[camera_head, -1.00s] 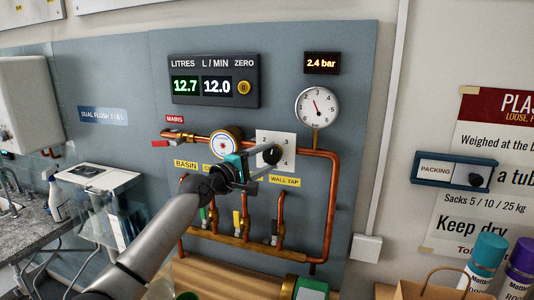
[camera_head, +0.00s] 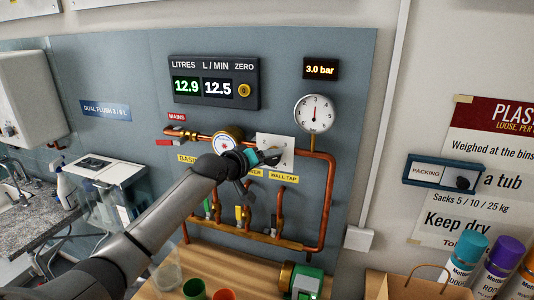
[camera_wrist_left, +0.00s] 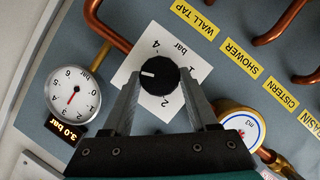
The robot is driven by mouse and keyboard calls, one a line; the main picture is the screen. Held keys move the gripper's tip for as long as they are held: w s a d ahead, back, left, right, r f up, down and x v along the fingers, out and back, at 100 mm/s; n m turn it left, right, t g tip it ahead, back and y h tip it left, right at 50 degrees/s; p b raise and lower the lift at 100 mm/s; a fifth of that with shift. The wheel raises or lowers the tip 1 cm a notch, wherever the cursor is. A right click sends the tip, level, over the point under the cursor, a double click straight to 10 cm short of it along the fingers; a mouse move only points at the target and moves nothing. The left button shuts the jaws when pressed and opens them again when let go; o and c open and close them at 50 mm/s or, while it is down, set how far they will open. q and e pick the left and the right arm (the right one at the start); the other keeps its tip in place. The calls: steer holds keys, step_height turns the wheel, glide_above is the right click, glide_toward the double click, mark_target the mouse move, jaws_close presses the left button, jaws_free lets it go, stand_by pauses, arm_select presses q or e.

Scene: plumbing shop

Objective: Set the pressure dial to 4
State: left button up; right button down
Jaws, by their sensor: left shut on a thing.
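The pressure dial (camera_wrist_left: 160,75) is a round black knob with a white pointer mark, on a white plate (camera_wrist_left: 125,72) marked with numbers and "bar" in the left wrist view. The pointer faces picture left, between the printed 4 and 2. In the head view the plate (camera_head: 262,143) shows, but my gripper covers most of the knob. My left gripper (camera_wrist_left: 162,98) has a finger on each side of the knob and is shut on it; it also shows in the head view (camera_head: 268,157). The bar display (camera_head: 319,69) reads 3.0 bar. My right gripper is out of view.
The round gauge (camera_head: 315,113) has its needle pointing up. Copper pipes (camera_head: 328,205) and coloured valve handles surround the plate. The flow panel (camera_head: 214,82) reads 12.9 litres and 12.5 L/min.

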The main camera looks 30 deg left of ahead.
arm_select(q)
steer(key=m+y, duration=0.2)
steer(key=m, duration=0.1)
steer(key=m+g+y, duration=0.1)
steer(key=m+y, duration=0.1)
steer(key=d+m+y, duration=0.1)
steer(key=m+y, duration=0.1)
steer(key=m, duration=0.1)
steer(key=shift+w+m+g, duration=0.1)
steer(key=shift+m+g, duration=0.2)
steer(key=shift+g, duration=0.1)
stand_by(0.6)
steer(key=o, duration=1.4)
steer(key=shift+r, duration=0.1)
steer(key=b+v, duration=0.2)
steer(key=v, duration=1.3)
